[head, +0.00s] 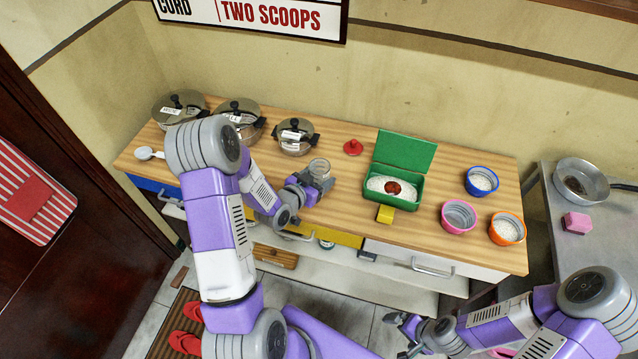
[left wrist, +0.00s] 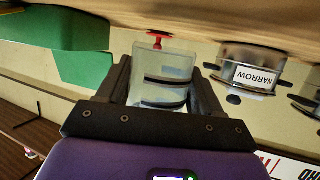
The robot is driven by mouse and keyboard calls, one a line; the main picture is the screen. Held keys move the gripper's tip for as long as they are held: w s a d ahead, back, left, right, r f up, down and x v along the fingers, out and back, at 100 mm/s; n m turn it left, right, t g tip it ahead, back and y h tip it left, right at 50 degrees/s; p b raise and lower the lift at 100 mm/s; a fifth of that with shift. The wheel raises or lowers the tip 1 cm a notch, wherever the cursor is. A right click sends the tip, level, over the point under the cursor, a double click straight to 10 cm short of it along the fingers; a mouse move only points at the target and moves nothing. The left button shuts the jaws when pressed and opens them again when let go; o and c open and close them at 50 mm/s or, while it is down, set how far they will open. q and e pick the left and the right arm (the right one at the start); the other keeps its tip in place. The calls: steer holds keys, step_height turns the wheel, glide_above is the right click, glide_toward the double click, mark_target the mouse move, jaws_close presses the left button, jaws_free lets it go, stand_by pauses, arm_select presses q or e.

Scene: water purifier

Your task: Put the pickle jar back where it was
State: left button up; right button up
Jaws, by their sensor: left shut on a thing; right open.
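A clear glass jar (head: 320,167), which I take to be the pickle jar, is upright near the front middle of the wooden counter. My left gripper (head: 309,187) is shut on it from the front. In the left wrist view, the clear jar (left wrist: 162,75) sits between the two dark fingers (left wrist: 160,88), and that picture is upside down. I cannot tell whether the jar's base touches the counter. My right gripper (head: 404,330) is open and empty, low in front of the counter.
A red knobbed piece (head: 352,147) stands behind the jar. A green box (head: 397,170) is to its right, with blue (head: 482,181), pink (head: 458,216) and orange (head: 507,229) bowls beyond. Pots, one a small pot (head: 295,137), stand at the back left. Bare counter (head: 345,195) lies between jar and box.

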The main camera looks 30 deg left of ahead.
arm_select(q)
step_height(320, 180, down, 3)
steer(key=shift+r, duration=0.15)
steer(key=shift+r, duration=0.1)
steer(key=shift+b, duration=0.35)
steer(key=o, duration=1.1)
